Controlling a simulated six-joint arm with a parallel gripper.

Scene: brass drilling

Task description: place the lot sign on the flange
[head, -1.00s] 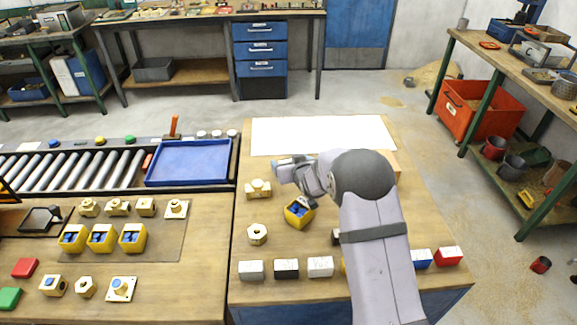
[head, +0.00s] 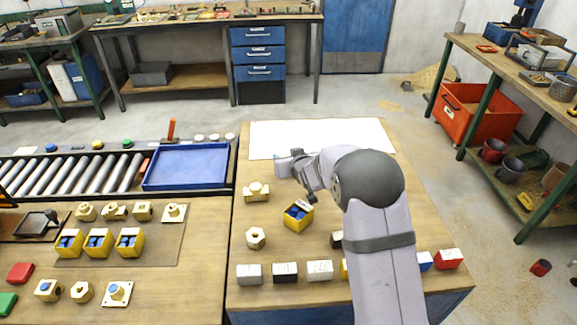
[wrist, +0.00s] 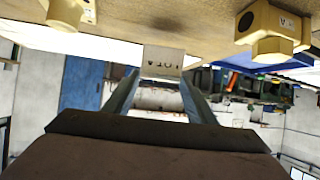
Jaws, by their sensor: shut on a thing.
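My gripper (wrist: 163,85) is shut on the lot sign (wrist: 163,60), a small pale plate with dark lettering that appears upside down in the wrist view. In the head view my gripper (head: 314,193) is over the right table, behind and right of a yellow box; I cannot make out the sign there. Flanges with square plates stand on the left table, one at the back (head: 174,212) and one in front (head: 118,293). A partly cut-off brass piece (wrist: 86,12) shows in the wrist view; I cannot tell whether it is a flange. My arm hides part of the right table.
A brass tee fitting (head: 257,192), a hex nut (head: 256,238) and the yellow box (head: 298,217) with blue contents stand left of my arm. Several coloured blocks line the front edge. A white sheet (head: 270,140) lies at the back; a blue tray (head: 187,165) is on the left.

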